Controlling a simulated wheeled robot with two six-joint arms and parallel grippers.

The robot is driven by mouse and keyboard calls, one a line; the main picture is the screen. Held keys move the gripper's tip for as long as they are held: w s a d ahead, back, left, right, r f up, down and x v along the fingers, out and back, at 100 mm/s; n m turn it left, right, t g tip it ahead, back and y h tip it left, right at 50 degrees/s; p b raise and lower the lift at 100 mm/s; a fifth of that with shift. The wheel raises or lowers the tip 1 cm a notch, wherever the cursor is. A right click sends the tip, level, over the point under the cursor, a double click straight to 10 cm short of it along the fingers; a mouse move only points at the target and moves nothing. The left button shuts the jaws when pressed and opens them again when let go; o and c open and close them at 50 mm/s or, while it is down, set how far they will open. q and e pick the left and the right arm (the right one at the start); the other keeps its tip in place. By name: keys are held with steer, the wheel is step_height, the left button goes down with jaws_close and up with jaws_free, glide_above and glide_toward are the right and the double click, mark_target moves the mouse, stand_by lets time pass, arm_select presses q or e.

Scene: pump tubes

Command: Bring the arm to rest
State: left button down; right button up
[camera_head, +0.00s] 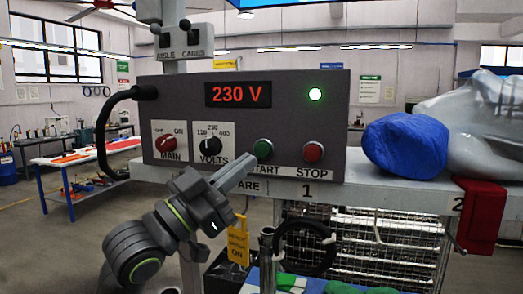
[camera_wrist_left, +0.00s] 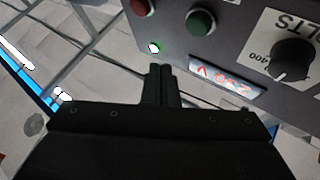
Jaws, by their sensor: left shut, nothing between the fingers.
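My left gripper (camera_head: 246,162) is in front of the grey control box (camera_head: 300,92), its shut fingers pointing up and right, close to the green START button (camera_head: 264,149). The fingers are empty. In the left wrist view the shut fingers (camera_wrist_left: 160,76) stand in the middle, and the box front shows upside down behind them. Whether the fingertips touch the box cannot be told. The display (camera_head: 238,94) reads 230 V and the green lamp (camera_head: 315,94) is lit. My right gripper is not in view.
The red STOP button (camera_head: 313,152), red MAIN knob (camera_head: 166,143) and black VOLTS knob (camera_head: 210,146) are on the box front. A blue bundle (camera_head: 405,145) lies on the shelf at right. A yellow tag (camera_head: 238,240) and black ring (camera_head: 305,247) hang below. Open floor lies left.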

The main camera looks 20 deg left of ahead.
arm_select(q)
steer(key=a+f+n+g+y, duration=0.1)
steer(key=a+f+n+y, duration=0.25)
steer(key=f, duration=0.75)
steer(key=a+f+n+g+y, duration=0.15)
steer(key=f+y, duration=0.25)
steer(key=f, duration=0.7)
steer(key=a+f+n+g+y, duration=0.1)
steer(key=a+f+n+y, duration=0.25)
steer(key=f, duration=0.65)
steer(key=s+a+f+n+g+y, duration=0.15)
steer(key=s+f+g, duration=0.25)
steer(key=s+f, duration=0.45)
steer(key=s+a+f+g+y, duration=0.2)
steer(key=s+f+g+y, duration=0.1)
steer(key=s+f, duration=0.5)
steer(key=s+a+f+n+g+y, duration=0.15)
steer(key=s+f+g, duration=0.35)
steer(key=s, duration=0.5)
step_height(320, 180, down, 30)
steer(key=s+a+b, duration=0.1)
steer(key=a+b, duration=0.1)
steer(key=s+d+f+g+b, duration=0.1)
steer(key=s+f+b, duration=0.1)
steer(key=s+f, duration=1.3)
steer(key=shift+f+h, duration=0.4)
steer(key=shift+f, duration=0.2)
